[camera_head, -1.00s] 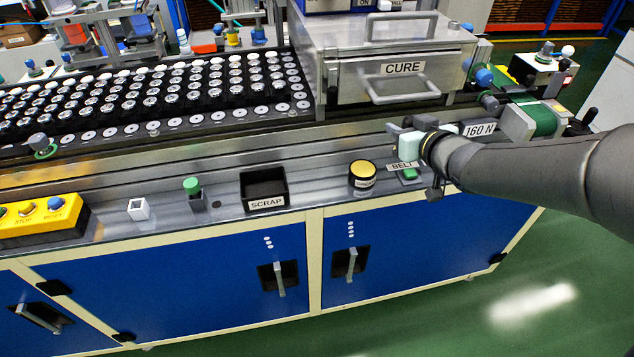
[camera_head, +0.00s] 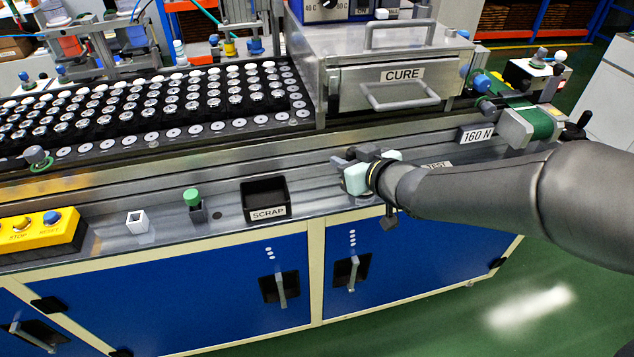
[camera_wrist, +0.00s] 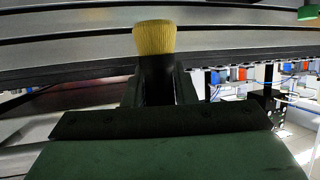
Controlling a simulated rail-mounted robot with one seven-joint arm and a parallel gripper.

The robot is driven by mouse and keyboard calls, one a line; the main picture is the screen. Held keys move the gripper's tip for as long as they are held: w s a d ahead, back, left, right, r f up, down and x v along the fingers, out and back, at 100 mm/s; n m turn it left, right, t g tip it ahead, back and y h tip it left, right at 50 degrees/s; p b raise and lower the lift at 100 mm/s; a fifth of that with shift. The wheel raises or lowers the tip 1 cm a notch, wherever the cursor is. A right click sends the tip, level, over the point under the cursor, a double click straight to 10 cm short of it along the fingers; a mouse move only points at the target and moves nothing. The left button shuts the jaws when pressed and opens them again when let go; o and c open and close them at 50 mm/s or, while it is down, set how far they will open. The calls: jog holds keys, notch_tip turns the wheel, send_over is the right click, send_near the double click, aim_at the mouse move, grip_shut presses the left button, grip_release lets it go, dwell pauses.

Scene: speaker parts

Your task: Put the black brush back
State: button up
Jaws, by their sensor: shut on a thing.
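My gripper (camera_head: 345,160) is over the front ledge of the bench, right of the scrap bin. In the wrist view, it is shut on the black brush (camera_wrist: 157,78), whose pale yellow bristles (camera_wrist: 154,38) point away from the gripper. In the head view I cannot clearly make out the brush at the dark fingers. A small white square holder (camera_head: 137,222) with a dark opening stands on the ledge at the left. Right of it, a green-topped item (camera_head: 192,196) stands in a dark holder (camera_head: 198,214).
The black scrap bin (camera_head: 265,212) stands on the ledge between the green-topped item and my gripper. A yellow button box (camera_head: 40,232) is at far left. Behind are a tray of round parts (camera_head: 150,110) and the metal cure box (camera_head: 395,85).

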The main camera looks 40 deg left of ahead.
jog(key=a+f, duration=0.2)
jog(key=a, duration=0.1)
jog(key=w+a+f+b, duration=0.1)
jog(key=a+f, duration=0.2)
jog(key=w+a+f, duration=0.1)
jog(key=a+f, duration=0.1)
jog(key=a, duration=0.1)
jog(key=shift+w+a+f+b, duration=0.1)
jog(key=shift+w+f+b, duration=0.1)
jog(key=shift+f+b, duration=0.15)
jog(key=shift+a+f, duration=0.15)
jog(key=shift+f, duration=0.45)
jog(key=shift+a+f, duration=0.15)
jog(key=shift+f, duration=0.8)
jog(key=shift+d, duration=0.1)
jog(key=shift+w+f+b, duration=0.1)
jog(key=shift+f+b, duration=0.2)
jog(key=o, duration=1)
jog(key=shift+r, duration=0.1)
jog(key=shift+r+p, duration=0.15)
jog(key=shift+p, duration=0.5)
